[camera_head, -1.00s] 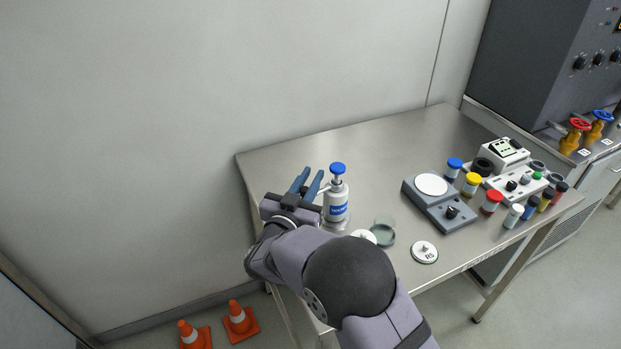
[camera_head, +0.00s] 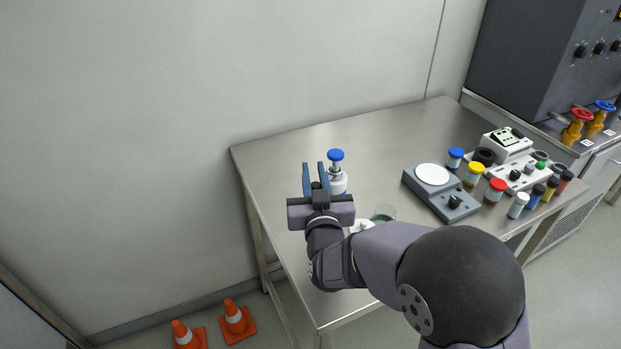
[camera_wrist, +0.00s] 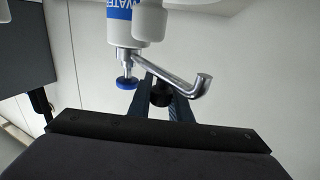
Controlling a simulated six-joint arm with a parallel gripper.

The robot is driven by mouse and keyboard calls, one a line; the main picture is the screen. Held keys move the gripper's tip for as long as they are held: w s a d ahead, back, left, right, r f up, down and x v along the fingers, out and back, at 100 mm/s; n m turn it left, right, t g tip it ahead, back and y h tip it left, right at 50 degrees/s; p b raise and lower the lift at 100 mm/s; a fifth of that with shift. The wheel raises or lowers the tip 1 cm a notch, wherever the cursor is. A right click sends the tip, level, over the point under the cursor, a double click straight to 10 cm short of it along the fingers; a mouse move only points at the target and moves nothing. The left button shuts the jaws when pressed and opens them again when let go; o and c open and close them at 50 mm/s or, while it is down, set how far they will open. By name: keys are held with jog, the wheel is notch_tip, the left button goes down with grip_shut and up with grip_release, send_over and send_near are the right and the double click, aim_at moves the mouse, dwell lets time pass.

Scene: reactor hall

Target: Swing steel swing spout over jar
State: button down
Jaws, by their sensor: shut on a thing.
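The steel swing spout (camera_wrist: 180,74) runs out from beside a blue knob to a bent end. My gripper (camera_head: 315,168) is at the left of the bottle. In the wrist view its blue fingers (camera_wrist: 164,92) are shut on the spout, with a black piece between them; the exact contact is unclear. A clear glass jar (camera_head: 384,213) stands right of the gripper, partly hidden by my arm.
A grey scale (camera_head: 456,206) with a round white plate stands to the right. Several colour-capped vials, including a red-capped one (camera_head: 495,190), and a white device (camera_head: 506,141) stand beyond it. The table's back left (camera_head: 285,150) is clear. Orange cones (camera_head: 234,318) stand on the floor.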

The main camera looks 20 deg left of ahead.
aim_at(331, 178)
jog(key=n+g+y+b, duration=0.1)
jog(key=d+n+g+y+b, duration=0.1)
jog(key=y, duration=0.1)
jog(key=d+n+g+y+b, duration=0.1)
jog(key=shift+s+d+n+y, duration=0.25)
jog(key=shift+n+y, duration=0.05)
jog(key=shift+y, duration=0.1)
jog(key=n+g+y, duration=0.1)
jog(key=d+n+g+y, duration=0.1)
jog(key=n+g+y+p, duration=0.1)
jog(key=g, duration=0.1)
jog(key=shift+d+r, duration=0.15)
jog(key=shift+d, duration=0.2)
jog(key=d+n+g+p, duration=0.1)
jog(key=n+g, duration=0.2)
jog(key=g, duration=0.1)
jog(key=w+d+n+g+y+p, duration=0.1)
jog(key=n+g, duration=0.2)
jog(key=g, duration=0.2)
jog(key=w+d+n+g+p, duration=0.1)
jog(key=d+n+g+p, duration=0.1)
jog(key=n+g, duration=0.1)
jog(key=shift+g+y, duration=0.4)
jog(key=shift+g, duration=0.4)
jog(key=shift+w+d+r+n+g, duration=0.1)
jog(key=shift+w+d+n+g, duration=0.1)
jog(key=shift+n+g, duration=0.2)
jog(key=c, duration=1.9)
grip_release()
jog(key=shift+a, duration=0.1)
